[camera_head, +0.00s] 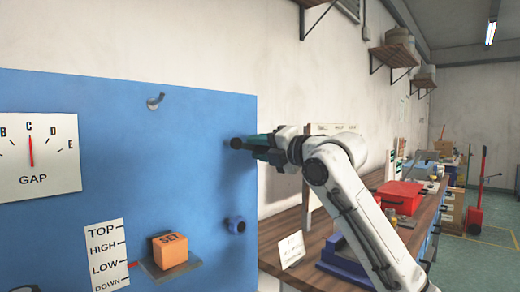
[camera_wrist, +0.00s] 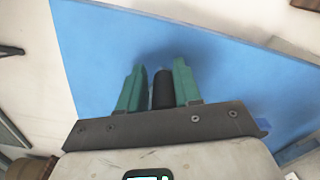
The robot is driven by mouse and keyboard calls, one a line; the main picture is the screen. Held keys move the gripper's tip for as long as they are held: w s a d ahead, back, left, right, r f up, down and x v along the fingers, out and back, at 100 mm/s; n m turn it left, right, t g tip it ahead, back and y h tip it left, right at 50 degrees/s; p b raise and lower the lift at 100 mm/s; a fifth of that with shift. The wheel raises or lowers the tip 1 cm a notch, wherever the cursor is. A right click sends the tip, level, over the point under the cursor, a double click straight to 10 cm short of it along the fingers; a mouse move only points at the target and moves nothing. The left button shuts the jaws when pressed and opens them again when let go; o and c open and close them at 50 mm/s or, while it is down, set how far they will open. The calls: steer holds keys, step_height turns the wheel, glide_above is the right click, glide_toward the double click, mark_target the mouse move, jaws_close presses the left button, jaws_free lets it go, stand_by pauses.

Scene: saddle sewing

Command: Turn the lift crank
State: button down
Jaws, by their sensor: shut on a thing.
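My gripper (camera_head: 250,143) is at the right part of the upright blue panel (camera_head: 190,130). Its green fingers are shut on a dark cylindrical handle, whose end (camera_head: 236,143) shows in the head view. In the wrist view the black handle (camera_wrist: 163,88) stands between the two fingers (camera_wrist: 156,85). I take this as the lift crank's handle; the crank's arm and pivot are hidden or cannot be made out. A height scale (camera_head: 106,257) reads TOP, HIGH, LOW, DOWN; a red pointer (camera_head: 134,265) is between LOW and DOWN, nearer LOW.
An orange SET block (camera_head: 170,250) sits on a small shelf (camera_head: 160,270). A GAP dial (camera_head: 38,155) points at C. A metal hook (camera_head: 155,101) and a blue knob (camera_head: 236,225) stick out of the panel. A wooden bench (camera_head: 310,250) with a red box (camera_head: 399,195) stands to the right.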

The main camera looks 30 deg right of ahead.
steer(key=shift+f, duration=0.25)
steer(key=c, duration=1.1)
jaws_free()
steer(key=shift+o, duration=0.7)
steer(key=shift+r, duration=0.15)
steer(key=shift+s, duration=0.1)
steer(key=b+v, duration=0.1)
steer(key=v, duration=0.9)
steer(key=shift+s, duration=0.3)
steer(key=shift+d, duration=0.1)
steer(key=shift+c, duration=0.4)
